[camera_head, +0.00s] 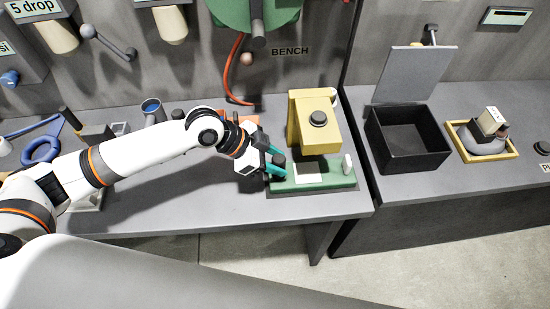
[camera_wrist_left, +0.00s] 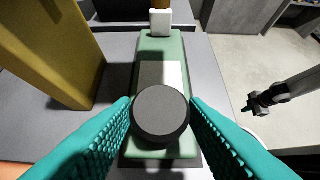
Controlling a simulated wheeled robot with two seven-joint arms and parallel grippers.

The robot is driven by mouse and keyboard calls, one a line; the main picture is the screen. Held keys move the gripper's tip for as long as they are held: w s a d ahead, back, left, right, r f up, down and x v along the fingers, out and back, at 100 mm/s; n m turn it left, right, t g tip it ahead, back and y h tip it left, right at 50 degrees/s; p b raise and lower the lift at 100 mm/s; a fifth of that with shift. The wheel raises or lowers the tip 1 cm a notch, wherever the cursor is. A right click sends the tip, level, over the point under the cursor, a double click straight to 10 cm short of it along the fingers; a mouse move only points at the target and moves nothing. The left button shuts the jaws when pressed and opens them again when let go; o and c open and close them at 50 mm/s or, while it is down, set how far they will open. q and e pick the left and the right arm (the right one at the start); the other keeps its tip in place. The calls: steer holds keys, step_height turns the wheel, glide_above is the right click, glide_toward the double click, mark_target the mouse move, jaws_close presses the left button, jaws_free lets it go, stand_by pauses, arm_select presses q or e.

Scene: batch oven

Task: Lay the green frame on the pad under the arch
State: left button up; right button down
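The green frame (camera_head: 315,180) is a flat green plate with a dark round knob at its left end and a white post at its right end. It lies low in front of the yellow arch (camera_head: 303,127), with its far edge near the arch's foot. My left gripper (camera_head: 275,164) has its teal fingers closed against both sides of the knob (camera_wrist_left: 161,115). In the left wrist view the green plate (camera_wrist_left: 177,48) runs away from the knob, with a grey area in its middle. I cannot tell whether it is raised. My right gripper (camera_wrist_left: 257,104) shows small at the right.
A black open box (camera_head: 408,145) with a raised lid stands right of the arch. A yellow tray (camera_head: 513,152) holding a grey item is farther right. A blue cup (camera_head: 153,110) and blue tools (camera_head: 40,148) lie at the left. The bench front is mostly clear.

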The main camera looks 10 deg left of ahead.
arm_select(q)
steer(key=shift+o, duration=1)
steer(key=b+v, duration=0.2)
steer(key=v, duration=1)
steer(key=shift+c, duration=0.5)
stand_by(1.6)
